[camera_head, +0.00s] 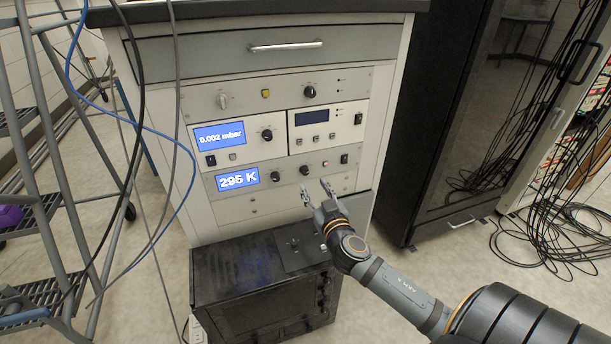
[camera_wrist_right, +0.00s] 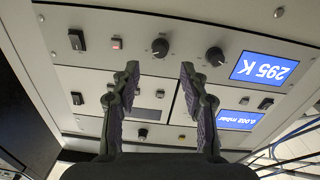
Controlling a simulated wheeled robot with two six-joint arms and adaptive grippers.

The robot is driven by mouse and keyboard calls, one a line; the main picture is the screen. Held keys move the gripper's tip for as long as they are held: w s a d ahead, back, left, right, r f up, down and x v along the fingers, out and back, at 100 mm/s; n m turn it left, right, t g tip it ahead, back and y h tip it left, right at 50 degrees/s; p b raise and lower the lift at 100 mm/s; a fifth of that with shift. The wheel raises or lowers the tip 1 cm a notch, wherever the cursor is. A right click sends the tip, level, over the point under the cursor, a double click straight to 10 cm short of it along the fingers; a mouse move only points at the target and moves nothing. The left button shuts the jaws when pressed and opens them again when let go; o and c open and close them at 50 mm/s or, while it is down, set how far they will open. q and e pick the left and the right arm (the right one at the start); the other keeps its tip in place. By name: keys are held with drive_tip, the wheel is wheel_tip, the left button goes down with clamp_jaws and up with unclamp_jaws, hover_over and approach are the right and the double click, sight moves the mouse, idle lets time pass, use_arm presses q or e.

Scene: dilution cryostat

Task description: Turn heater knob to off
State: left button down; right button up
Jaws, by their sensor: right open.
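The lower control panel carries a blue 295 K display (camera_head: 238,179) with two black knobs to its right. I cannot read which one is the heater knob. The left knob (camera_head: 276,177) and the right knob (camera_head: 304,170) also show in the wrist view, upside down: the left one (camera_wrist_right: 215,56) near the display, the right one (camera_wrist_right: 160,47) farther from it. My right gripper (camera_head: 316,190) is open and empty, just in front of the panel. In the wrist view its fingers (camera_wrist_right: 160,70) point at the panel, apart from both knobs, with the right knob between the fingertip lines.
A red button (camera_head: 325,163) and a black switch (camera_head: 344,158) sit right of the knobs. Units with a 0.002 mbar display (camera_head: 220,135) are above. A black box (camera_head: 255,290) stands below the panel. Cables (camera_head: 170,140) hang at left; a dark cabinet (camera_head: 445,120) stands at right.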

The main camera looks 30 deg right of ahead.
sight(306, 173)
drive_tip(key=x, duration=0.6)
drive_tip(key=shift+w, duration=0.1)
clamp_jaws()
